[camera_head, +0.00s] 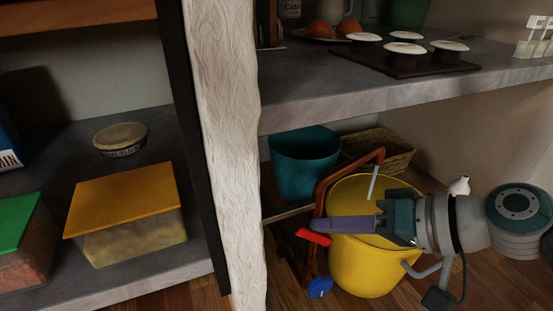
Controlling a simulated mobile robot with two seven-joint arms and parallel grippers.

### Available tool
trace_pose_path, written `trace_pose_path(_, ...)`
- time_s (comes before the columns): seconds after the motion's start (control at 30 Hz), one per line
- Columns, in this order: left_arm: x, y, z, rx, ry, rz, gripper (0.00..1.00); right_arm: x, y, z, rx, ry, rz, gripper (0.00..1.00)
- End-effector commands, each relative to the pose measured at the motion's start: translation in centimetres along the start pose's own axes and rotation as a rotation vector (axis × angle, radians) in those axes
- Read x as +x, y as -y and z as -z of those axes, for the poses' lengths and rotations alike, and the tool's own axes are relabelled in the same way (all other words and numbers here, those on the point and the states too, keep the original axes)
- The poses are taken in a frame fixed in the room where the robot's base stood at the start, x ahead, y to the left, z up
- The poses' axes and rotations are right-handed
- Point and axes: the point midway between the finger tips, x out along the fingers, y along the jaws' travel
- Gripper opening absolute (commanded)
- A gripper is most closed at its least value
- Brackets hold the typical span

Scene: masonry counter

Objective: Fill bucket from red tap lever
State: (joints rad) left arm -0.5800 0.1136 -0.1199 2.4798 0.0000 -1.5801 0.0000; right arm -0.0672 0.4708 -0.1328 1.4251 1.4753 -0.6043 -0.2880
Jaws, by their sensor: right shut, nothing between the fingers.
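The yellow bucket (375,273) stands upright on the wooden floor at the lower right, under a curved copper pipe (345,166). A pale narrow streak (373,183) that looks like water runs from the pipe's end down into the bucket. The red tap lever (313,237) is on the pipe's lower left side. A blue lever (319,288) sits lower down. My right gripper (314,227) is shut and empty. Its purple fingers reach left across the bucket, with their tips close by the red lever; I cannot tell whether they touch. The water level is hidden. My left gripper is out of view.
A teal bucket (304,165) and a wicker basket (399,158) stand behind the pipe. The stone counter (330,108) overhangs them, and a rough white post (231,155) closes off the left. Lidded boxes (126,201) sit on the shelf farther left.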

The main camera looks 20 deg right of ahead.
Motion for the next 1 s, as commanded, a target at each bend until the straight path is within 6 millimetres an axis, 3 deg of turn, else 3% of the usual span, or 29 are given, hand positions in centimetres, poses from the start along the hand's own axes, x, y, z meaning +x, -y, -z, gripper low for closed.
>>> trace_pose_path(0.37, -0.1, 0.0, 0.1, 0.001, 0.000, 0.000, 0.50, 0.1, 0.1, -0.1, -0.002, -0.001, -0.002, 0.00)
trace_pose_path(0.7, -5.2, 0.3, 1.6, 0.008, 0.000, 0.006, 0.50, 0.3, 1.1, -0.3, -0.153, 0.001, -0.156, 0.00)
trace_pose_path(0.8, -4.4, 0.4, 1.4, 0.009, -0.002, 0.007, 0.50, 1.4, 0.8, -1.4, -0.170, 0.001, -0.166, 0.00)
trace_pose_path(1.0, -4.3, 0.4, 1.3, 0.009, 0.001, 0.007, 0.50, 1.7, 1.0, -1.7, -0.168, -0.001, -0.167, 0.00)
